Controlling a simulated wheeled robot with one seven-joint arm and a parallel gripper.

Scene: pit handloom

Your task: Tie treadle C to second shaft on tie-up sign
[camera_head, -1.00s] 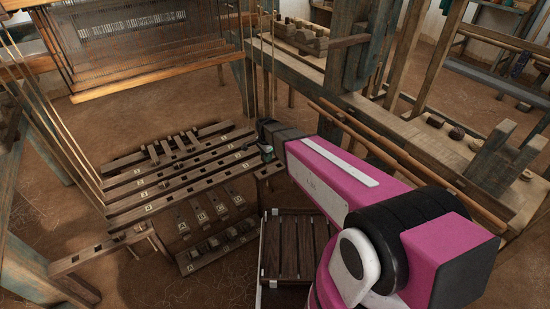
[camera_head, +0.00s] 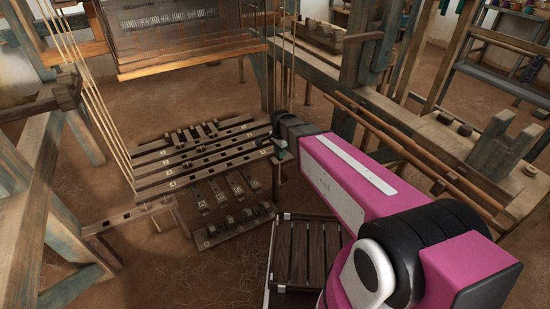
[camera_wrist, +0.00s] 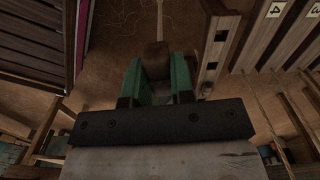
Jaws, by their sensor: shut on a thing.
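My gripper (camera_head: 279,151) has green fingers and is at the right end of the slotted wooden bars (camera_head: 205,155), which carry small number tags. In the wrist view my gripper (camera_wrist: 156,88) is shut on a brown wooden piece (camera_wrist: 154,54). A pale cord or strip (camera_wrist: 161,18) runs from this piece up to the top edge. Below the bars lie short treadles with letter tags and dark blocks (camera_head: 238,219); the tag A (camera_head: 210,230) is at the left, the other letters are too small to be sure of. I cannot make out the tie-up sign.
A slatted dark panel (camera_head: 305,252) lies right of the treadles, under my arm. Loom posts and a long beam (camera_head: 420,135) stand at the right. Slanting cords (camera_head: 95,100) hang at the left. The dirt floor is bare in front of the treadles.

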